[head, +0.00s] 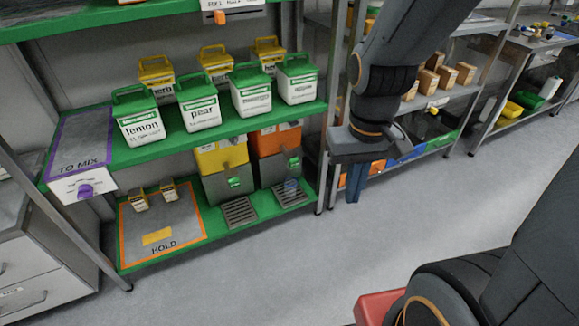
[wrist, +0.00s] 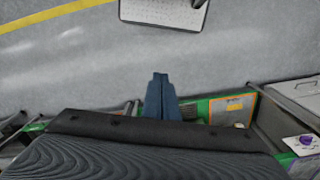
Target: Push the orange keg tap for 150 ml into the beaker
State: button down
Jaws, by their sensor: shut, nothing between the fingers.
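The orange keg (head: 276,141) stands on the lower green shelf, right of a yellow keg. A small green tap (head: 294,163) shows on its grey front. A small clear, bluish beaker (head: 291,186) seems to stand on the drip tray (head: 293,197) below that tap; its fill level is too small to read. My gripper (head: 355,194) points down in front of and right of the shelf, apart from the keg and tap. Its blue fingers (wrist: 161,80) are shut and empty in the wrist view. The wrist view shows no keg tap.
The yellow keg (head: 222,158) has its own drip tray (head: 239,211). Labelled jugs (head: 204,111) fill the shelf above. An orange-edged HOLD mat (head: 163,220) and the TO MIX area (head: 82,137) lie left. The grey floor (head: 270,270) in front is open.

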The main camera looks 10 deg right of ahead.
aim_at(295, 164)
jog(key=w+a+f+m+t+b, duration=0.2)
jog(key=w+f+m+t+b, duration=0.15)
jog(key=w+f+b, duration=0.7)
jog(key=w+a+f+m+t+b, duration=0.3)
jog(key=w+f+b, duration=0.4)
jog(key=w+f, duration=0.7)
jog(key=w+d+f+m+t+h+b, duration=0.3)
jog(key=w+f+m+b, duration=0.2)
jog(key=w+f+b, duration=0.4)
jog(key=w+d+f+m+t+h+b, duration=0.3)
jog(key=w+f+m+t+b, duration=0.1)
jog(key=w+f+b, duration=0.5)
jog(key=shift+w+f+m+h, duration=0.2)
jog(key=shift+f+m+h, duration=0.15)
jog(key=shift+m, duration=0.4)
jog(key=shift+r, duration=0.1)
jog(key=w+a+b, duration=0.3)
jog(key=w, duration=0.5)
jog(key=shift+w, duration=0.15)
jog(key=shift+w, duration=0.15)
